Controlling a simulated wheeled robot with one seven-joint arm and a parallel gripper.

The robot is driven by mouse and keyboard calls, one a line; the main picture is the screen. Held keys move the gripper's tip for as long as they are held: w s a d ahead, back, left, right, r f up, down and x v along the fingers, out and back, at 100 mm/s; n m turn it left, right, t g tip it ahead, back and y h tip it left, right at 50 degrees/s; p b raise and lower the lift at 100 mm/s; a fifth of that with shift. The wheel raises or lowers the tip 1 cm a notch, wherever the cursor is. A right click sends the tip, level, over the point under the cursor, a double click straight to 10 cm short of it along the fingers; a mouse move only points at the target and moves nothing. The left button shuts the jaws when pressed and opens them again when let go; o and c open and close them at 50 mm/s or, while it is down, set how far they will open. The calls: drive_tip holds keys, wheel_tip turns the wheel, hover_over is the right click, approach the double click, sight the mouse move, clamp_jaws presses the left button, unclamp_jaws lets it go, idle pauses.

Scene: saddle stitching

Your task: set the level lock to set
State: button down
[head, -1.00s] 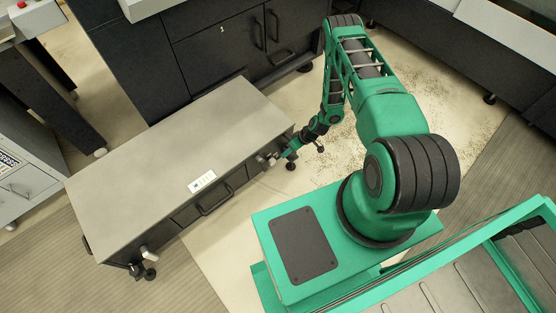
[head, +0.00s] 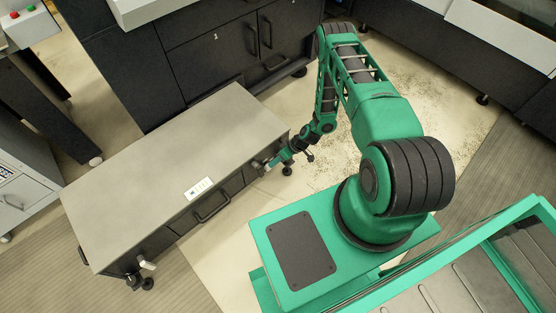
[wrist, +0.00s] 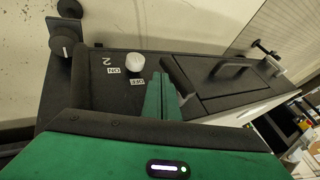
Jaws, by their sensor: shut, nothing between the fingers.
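A round white knob (wrist: 134,62) sits on the dark end part of the low grey-topped bench (head: 170,165), and I take it to be the level lock. Small white labels (wrist: 113,71) (wrist: 138,82) lie beside it. They appear inverted and too small to read surely, so I cannot tell its setting. My gripper (wrist: 161,88) is shut and empty, its green fingers just right of and below the knob in the wrist view. I cannot tell whether they touch it. In the head view my gripper (head: 267,167) is at the bench's right end, with the knob too small to make out clearly.
A black knob (wrist: 63,45) stands left of the white one. Dark cabinets (head: 230,50) stand behind the bench. Pale floor lies open between the bench and my base.

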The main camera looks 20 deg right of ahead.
drive_tip(key=shift+x, duration=2.55)
drive_tip(key=shift+s+a+f, duration=0.25)
drive_tip(key=shift+a+f, duration=0.05)
drive_tip(key=shift+a, duration=0.3)
drive_tip(key=shift+r, duration=0.1)
drive_tip(key=d+v, duration=0.1)
drive_tip(key=v, duration=0.8)
drive_tip(key=shift+w+d, duration=0.2)
drive_tip(key=shift+d, duration=0.2)
